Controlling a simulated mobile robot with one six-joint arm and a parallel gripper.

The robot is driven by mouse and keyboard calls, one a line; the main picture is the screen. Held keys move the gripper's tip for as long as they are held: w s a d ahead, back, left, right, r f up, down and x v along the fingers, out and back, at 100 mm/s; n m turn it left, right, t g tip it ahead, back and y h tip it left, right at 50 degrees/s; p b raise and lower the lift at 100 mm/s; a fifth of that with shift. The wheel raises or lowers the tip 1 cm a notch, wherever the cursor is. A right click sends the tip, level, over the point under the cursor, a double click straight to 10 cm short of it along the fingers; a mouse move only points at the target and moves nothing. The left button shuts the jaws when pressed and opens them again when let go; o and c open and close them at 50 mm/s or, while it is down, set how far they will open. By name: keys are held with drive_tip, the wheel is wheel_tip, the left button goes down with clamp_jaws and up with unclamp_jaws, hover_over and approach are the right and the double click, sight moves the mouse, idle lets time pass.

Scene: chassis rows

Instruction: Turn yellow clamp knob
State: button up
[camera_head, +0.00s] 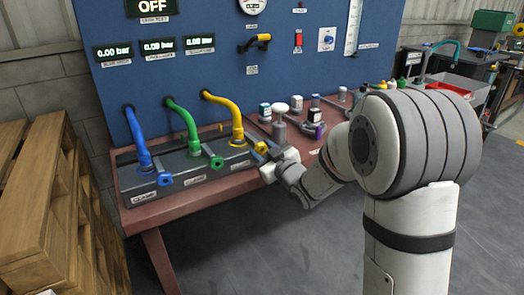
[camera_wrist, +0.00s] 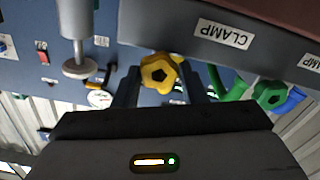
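The yellow clamp knob (camera_head: 260,147) sits at the front right of the dark grey box on the bench, below the end of the yellow hose (camera_head: 227,103). It is a lobed knob and shows large in the wrist view (camera_wrist: 158,73), which is upside down. My gripper (camera_head: 268,153) is at the knob, coming from the right and front. In the wrist view my gripper (camera_wrist: 160,84) has one finger on each side of the knob. The fingers look apart, with narrow gaps beside it; contact is not clear. A CLAMP label (camera_wrist: 223,34) is on the box beside the knob.
A green knob (camera_head: 216,162) and a blue knob (camera_head: 164,179) stand left on the same box, with green (camera_head: 183,120) and blue (camera_head: 137,137) hoses. Bottles and small items (camera_head: 281,108) crowd the bench to the right. Wooden pallets (camera_head: 40,220) stand at the left.

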drive_tip(key=c, duration=0.4)
drive_tip(key=shift+a, duration=0.1)
drive_tip(key=shift+c, duration=0.6)
